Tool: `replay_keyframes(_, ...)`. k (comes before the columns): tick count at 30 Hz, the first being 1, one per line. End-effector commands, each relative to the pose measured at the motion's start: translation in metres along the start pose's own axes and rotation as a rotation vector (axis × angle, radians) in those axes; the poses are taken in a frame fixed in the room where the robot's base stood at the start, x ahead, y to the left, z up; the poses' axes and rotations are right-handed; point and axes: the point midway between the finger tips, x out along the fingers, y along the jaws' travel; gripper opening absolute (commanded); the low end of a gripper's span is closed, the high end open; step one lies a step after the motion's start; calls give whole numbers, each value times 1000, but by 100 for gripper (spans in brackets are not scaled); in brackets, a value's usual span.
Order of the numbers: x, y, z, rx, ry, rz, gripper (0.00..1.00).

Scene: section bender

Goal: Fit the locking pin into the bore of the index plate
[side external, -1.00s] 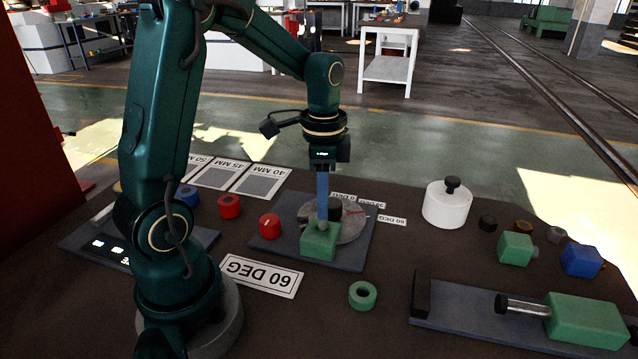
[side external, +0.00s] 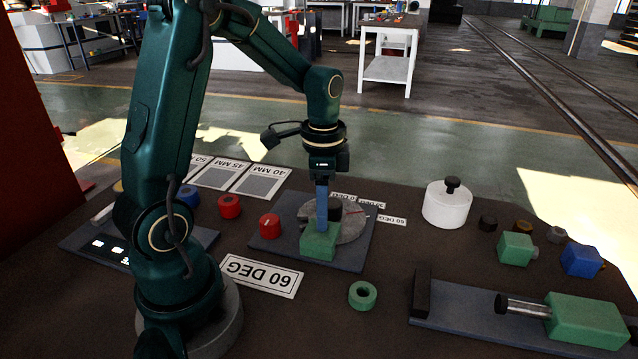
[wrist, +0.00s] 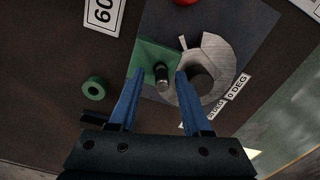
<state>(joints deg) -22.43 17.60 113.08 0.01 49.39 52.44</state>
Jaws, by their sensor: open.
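My gripper (wrist: 157,76) is open and points down, its two blue fingers on either side of the locking pin. The locking pin (wrist: 161,76), a short dark cylinder with a lighter end, stands at the green block (wrist: 148,56); a gap shows between it and the fingers in the wrist view. How deep it sits is hidden. The round grey index plate (wrist: 218,55) lies beside the block; it also shows in the side view (side external: 352,228) behind the fingers. A dark round hub (wrist: 201,80) stands on the plate. In the side view, the fingers (side external: 321,222) reach the green block (side external: 318,243).
A green ring (side external: 362,295) lies in front of the slate base plate (side external: 277,247). A red knobbed cylinder (side external: 269,226) stands on that base's left side. A white lidded pot (side external: 447,205) and a green clamp block (side external: 585,322) are at right. A 60 DEG card (side external: 261,275) lies at front left.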

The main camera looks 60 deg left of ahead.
Motion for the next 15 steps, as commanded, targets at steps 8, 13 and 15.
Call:
replay_keyframes(8, -42, -2, -1, 0, 7, -9, 48)
replay_keyframes(13, -77, -2, -1, 0, 6, -7, 48)
replay_keyframes(15, -90, -1, -1, 0, 6, -7, 48)
